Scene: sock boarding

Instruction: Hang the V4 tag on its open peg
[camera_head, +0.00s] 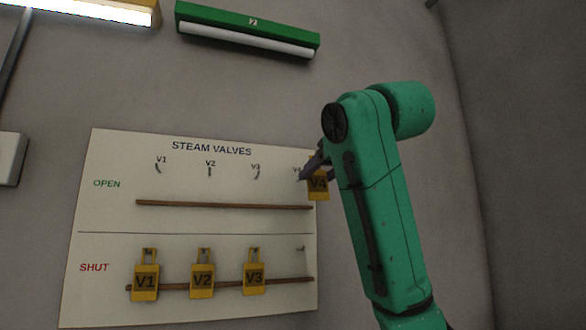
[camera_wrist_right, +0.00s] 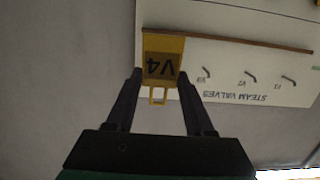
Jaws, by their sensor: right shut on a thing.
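The yellow V4 tag (camera_head: 318,187) is held by my right gripper (camera_head: 312,164) in front of the right edge of the board, beside the open row's V4 place. In the right wrist view the V4 tag (camera_wrist_right: 163,47) shows upside down between the two dark fingers of my right gripper (camera_wrist_right: 160,78), its loop toward the palm. The open V4 peg is mostly hidden by the gripper and tag; only part of its V4 label shows. Whether the tag touches the board or peg cannot be told. My left gripper is not in view.
The STEAM VALVES board (camera_head: 110,215) has bare open pegs for V1, V2 and V3. Tags V1 (camera_head: 145,283), V2 (camera_head: 202,281) and V3 (camera_head: 254,279) hang in the shut row. The shut V4 peg (camera_head: 300,248) is bare. A brown strip (camera_head: 220,205) runs below the open row.

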